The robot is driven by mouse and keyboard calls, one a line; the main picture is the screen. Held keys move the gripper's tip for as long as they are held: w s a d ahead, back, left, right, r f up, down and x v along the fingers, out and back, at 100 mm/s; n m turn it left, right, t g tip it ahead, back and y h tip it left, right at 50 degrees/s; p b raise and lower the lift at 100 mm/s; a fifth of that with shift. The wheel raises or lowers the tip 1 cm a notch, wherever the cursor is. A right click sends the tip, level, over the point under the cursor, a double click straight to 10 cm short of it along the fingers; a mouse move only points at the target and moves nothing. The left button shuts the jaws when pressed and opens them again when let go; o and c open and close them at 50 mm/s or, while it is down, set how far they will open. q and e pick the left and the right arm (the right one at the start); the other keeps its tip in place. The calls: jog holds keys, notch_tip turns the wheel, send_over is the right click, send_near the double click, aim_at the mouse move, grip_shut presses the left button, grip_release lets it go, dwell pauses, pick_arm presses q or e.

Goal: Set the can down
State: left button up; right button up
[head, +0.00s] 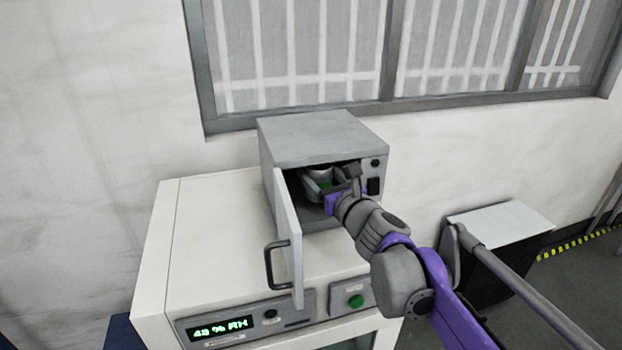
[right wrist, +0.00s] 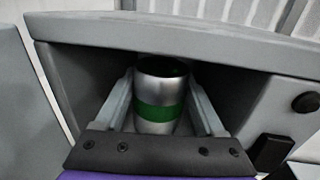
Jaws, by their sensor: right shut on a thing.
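The can (right wrist: 158,92) is silver with a green band and a dark open top. It stands upright inside a small grey box-shaped oven (head: 312,138) whose door (head: 289,240) is swung open to the front left. My right gripper (head: 322,180) reaches in through the opening. Its two fingers are shut on the can, one on each side, as the right wrist view shows. The can's base is hidden behind the gripper's palm, so I cannot tell whether it touches the oven floor. My left gripper is not in view.
The oven stands on a white cabinet (head: 215,225) with a green-lit display (head: 220,328) and a green button (head: 355,301) on its front. The open door with its dark handle (head: 276,266) stands left of my right arm. A dark box with a pale top (head: 500,222) is at the right.

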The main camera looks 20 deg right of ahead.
jog(key=w, duration=0.3)
jog(key=shift+w+a, duration=0.2)
jog(key=shift+a, duration=0.15)
jog(key=shift+w+f, duration=0.1)
jog(key=shift+f, duration=1.65)
jog(key=shift+f, duration=0.1)
jog(key=o, duration=1.6)
jog(key=shift+s, duration=0.3)
jog(key=s, duration=0.3)
jog(key=s+d, duration=0.1)
jog(key=s, duration=0.3)
jog(key=s+d, duration=0.1)
jog(key=s, duration=0.3)
jog(key=shift+s+d+b, duration=0.1)
jog(key=shift+b, duration=0.2)
